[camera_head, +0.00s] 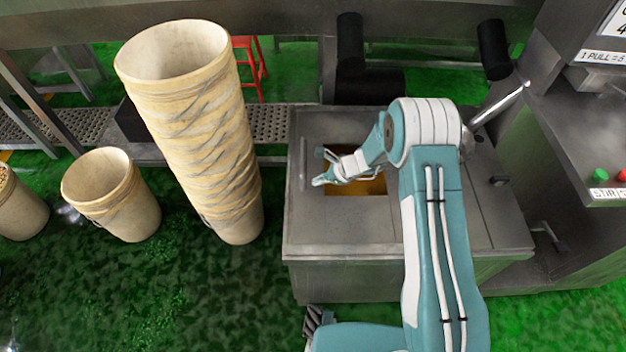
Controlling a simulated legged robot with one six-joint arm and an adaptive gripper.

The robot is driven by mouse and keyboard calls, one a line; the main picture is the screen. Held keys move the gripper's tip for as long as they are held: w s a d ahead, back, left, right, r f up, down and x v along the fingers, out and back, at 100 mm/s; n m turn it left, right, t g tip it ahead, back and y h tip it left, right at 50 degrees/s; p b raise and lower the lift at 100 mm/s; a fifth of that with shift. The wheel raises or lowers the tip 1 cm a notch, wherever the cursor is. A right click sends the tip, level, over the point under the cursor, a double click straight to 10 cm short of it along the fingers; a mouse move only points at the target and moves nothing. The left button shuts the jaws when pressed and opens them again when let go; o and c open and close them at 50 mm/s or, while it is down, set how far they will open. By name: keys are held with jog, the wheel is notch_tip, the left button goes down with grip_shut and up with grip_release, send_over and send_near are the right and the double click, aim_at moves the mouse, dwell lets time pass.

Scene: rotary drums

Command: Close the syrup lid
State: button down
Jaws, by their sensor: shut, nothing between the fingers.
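The syrup tank (345,228) is a grey metal box with a flat top. A rectangular opening in its top shows amber syrup (370,187), so it stands at least partly open. A thin bar-like handle (303,165) shows on the tank top left of the opening. I cannot tell which panel is the lid, as my arm covers much of the top. My gripper (317,182) points left, over the left edge of the opening and just right of the bar. Its fingers look closed and hold nothing. Whether it touches the metal is unclear.
A tall leaning stack of pale buckets (205,130) stands left of the tank, with a single bucket (112,195) further left. A machine with green and red buttons (600,175) stands at the right. A black knob (500,180) is on the tank's right side.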

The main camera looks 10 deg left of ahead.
jog(key=d+f+v, duration=0.1)
jog(key=v, duration=0.9)
jog(key=s+d+r+n+t+h, duration=0.15)
jog(key=s+d+r+n, duration=0.3)
jog(key=r, duration=0.75)
jog(key=s+d+r+n+h, duration=0.2)
jog(key=s+d+r+n, duration=0.3)
jog(key=r, duration=0.7)
jog(key=s+d+r+n+t+h, duration=0.2)
jog(key=s+d+r+n, duration=0.2)
jog(key=s, duration=0.5)
jog(key=s+d+r+n+t+h, duration=0.2)
jog(key=s+d+r+n+h, duration=0.1)
jog(key=s, duration=0.7)
notch_tip(320, 180, up, 2)
jog(key=shift+s+d+n, duration=0.25)
jog(key=shift+d+n, duration=0.5)
jog(key=shift+d, duration=0.05)
